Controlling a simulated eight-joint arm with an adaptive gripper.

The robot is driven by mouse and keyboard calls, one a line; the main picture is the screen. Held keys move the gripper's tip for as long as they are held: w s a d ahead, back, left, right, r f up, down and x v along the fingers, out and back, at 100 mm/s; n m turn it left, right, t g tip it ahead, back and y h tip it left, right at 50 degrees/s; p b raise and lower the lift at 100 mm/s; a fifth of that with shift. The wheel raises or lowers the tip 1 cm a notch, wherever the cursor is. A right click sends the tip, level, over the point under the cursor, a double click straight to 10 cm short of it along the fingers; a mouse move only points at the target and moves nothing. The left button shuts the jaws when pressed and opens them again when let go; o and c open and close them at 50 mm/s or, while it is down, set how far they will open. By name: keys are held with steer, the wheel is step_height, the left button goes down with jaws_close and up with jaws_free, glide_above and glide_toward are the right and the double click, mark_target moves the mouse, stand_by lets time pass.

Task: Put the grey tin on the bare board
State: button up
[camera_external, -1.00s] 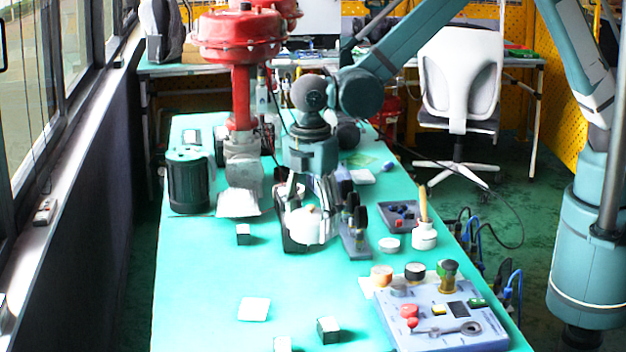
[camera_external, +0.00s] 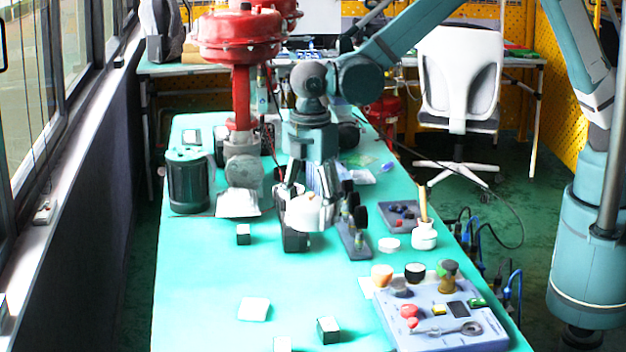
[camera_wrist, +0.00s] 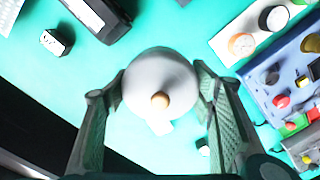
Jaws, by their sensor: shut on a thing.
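My gripper (camera_external: 304,208) is shut on a pale grey-white round thing (camera_wrist: 145,75) with a tan knob on top. In the wrist view (camera_wrist: 162,92) it sits between both fingers. I cannot tell for sure whether it is the grey tin. It also shows in the outside view (camera_external: 304,214), held in front of a black open box (camera_external: 295,240). A flat white square (camera_external: 254,308) lies bare at the front of the bench and may be the board. A darker grey round piece (camera_external: 400,287) sits by the control panel.
The blue-grey control panel (camera_external: 450,335) stands front right, with an orange-topped pot (camera_external: 381,274) and a black-topped pot (camera_external: 415,271) behind it. Small boxes (camera_external: 328,330) lie near the front. A red valve (camera_external: 240,95) and dark green canister (camera_external: 188,182) stand back left.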

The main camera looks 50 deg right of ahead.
step_height(320, 180, up, 14)
steer(key=shift+r, duration=0.1)
steer(key=w+d+r+m, duration=0.1)
steer(key=w+d+m, duration=0.4)
steer(key=w+d, duration=0.85)
steer(key=w+d+r+m, duration=0.1)
steer(key=w+d+m, duration=0.3)
steer(key=w+d, duration=1)
steer(key=w+d+m, duration=0.2)
steer(key=d+m, duration=0.3)
steer(key=d, duration=1.7)
steer(key=w+d+m, duration=0.2)
steer(key=d+m, duration=0.2)
steer(key=d, duration=1.7)
step_height(320, 180, down, 19)
steer(key=shift+a+r, duration=0.15)
steer(key=shift+r, duration=0.05)
steer(key=shift+w, duration=0.1)
